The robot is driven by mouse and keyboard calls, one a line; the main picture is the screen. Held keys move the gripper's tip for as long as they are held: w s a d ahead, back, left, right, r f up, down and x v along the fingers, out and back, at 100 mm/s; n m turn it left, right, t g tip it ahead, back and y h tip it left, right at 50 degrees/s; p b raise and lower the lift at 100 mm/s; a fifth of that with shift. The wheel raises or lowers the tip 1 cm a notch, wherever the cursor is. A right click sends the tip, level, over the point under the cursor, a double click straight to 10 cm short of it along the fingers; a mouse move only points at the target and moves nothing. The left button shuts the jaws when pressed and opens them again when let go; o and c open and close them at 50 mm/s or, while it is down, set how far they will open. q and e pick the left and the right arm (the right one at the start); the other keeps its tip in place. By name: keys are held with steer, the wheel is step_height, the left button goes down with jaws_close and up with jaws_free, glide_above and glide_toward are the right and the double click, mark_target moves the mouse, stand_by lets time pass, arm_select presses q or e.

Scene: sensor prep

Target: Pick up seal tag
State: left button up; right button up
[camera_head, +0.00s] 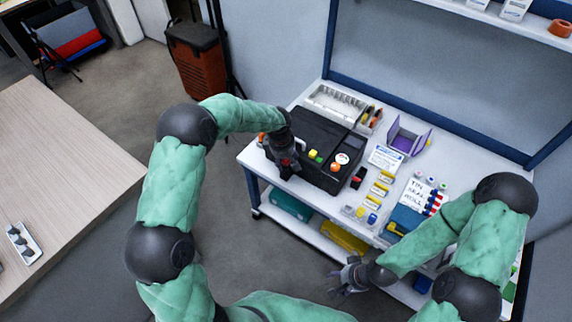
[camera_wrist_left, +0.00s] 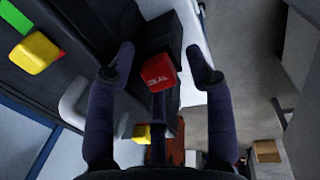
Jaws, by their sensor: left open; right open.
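The seal tag appears to be the small red block with white lettering (camera_wrist_left: 158,71) in the left wrist view; the lettering is too small to read surely. My left gripper (camera_wrist_left: 163,68) is open, with one finger on each side of the red block, and I see gaps between block and fingers. In the head view my left gripper (camera_head: 287,166) is at the left end of the black case (camera_head: 318,140), and a bit of red shows by its fingers. My right gripper (camera_head: 347,280) is open and empty, low in front of the cart.
Yellow (camera_wrist_left: 34,53) and green blocks lie on the black case near the left gripper. A grey handle (camera_wrist_left: 74,101) is close to one finger. The white cart top (camera_head: 360,205) holds yellow parts, a purple holder (camera_head: 408,138) and a blue box (camera_head: 405,222).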

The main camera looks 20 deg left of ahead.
arm_select(q)
steer(key=c, duration=0.7)
steer(key=shift+c, duration=0.3)
